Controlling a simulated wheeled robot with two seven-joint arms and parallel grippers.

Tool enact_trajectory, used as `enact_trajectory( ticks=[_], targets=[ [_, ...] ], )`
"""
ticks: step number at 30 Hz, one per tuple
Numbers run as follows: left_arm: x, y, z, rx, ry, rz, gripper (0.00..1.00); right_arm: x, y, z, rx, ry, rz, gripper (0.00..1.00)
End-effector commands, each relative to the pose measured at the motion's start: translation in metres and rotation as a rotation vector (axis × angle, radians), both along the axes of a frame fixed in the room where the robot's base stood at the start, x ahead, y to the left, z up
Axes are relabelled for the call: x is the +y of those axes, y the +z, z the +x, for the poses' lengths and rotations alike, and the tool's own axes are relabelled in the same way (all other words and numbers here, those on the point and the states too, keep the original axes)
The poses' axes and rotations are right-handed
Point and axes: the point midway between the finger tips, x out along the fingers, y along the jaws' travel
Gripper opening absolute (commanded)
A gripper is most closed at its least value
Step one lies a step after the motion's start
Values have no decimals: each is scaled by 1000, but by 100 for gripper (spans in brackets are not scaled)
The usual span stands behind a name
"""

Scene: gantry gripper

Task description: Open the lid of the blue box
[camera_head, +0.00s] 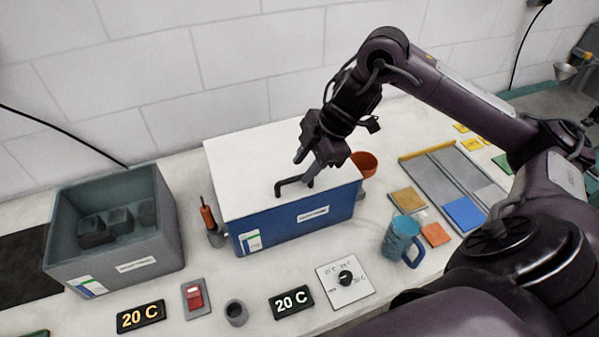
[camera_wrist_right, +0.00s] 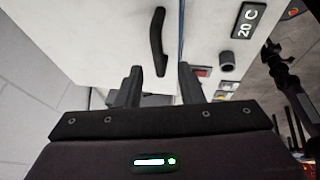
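The blue box (camera_head: 290,228) stands in the middle of the bench in the head view. Its flat white lid (camera_head: 245,165) lies closed on top, with a black bar handle (camera_head: 281,188) near the front edge. My right gripper (camera_head: 306,164) is open, just above the lid by the handle. In the right wrist view the handle (camera_wrist_right: 156,40) lies ahead, its near end in line with the gap between the two spread fingers (camera_wrist_right: 160,84); I see no grip on it. A dark jointed shape (camera_wrist_right: 285,75) at the right of that view may be my left arm; its fingers are unclear.
A grey open box (camera_head: 160,235) with dark blocks stands left. A screwdriver-like tool (camera_head: 209,220) is beside the blue box. Displays, a red switch (camera_head: 194,297) and a dial panel (camera_head: 345,280) lie in front. A blue mug (camera_head: 400,238) and orange bowl (camera_head: 364,163) stand right.

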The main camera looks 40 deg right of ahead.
Motion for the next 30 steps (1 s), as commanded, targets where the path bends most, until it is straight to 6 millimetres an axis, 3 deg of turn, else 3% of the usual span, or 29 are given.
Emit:
enact_trajectory(
  ticks=[6, 16, 24, 30],
  targets=[
    [0, 4, -1, 2, 0, 0, 36, 9, -22, 7, 0, -1, 2, 34],
    [0, 4, -1, 2, 0, 0, 36, 10, -27, 8, -1, -1, -1, 34],
    [0, 4, -1, 2, 0, 0, 36, 10, -27, 8, -1, 0, 0, 0],
    [0, 4, -1, 2, 0, 0, 36, 10, -27, 8, -2, -1, 0, 0]
  ],
)
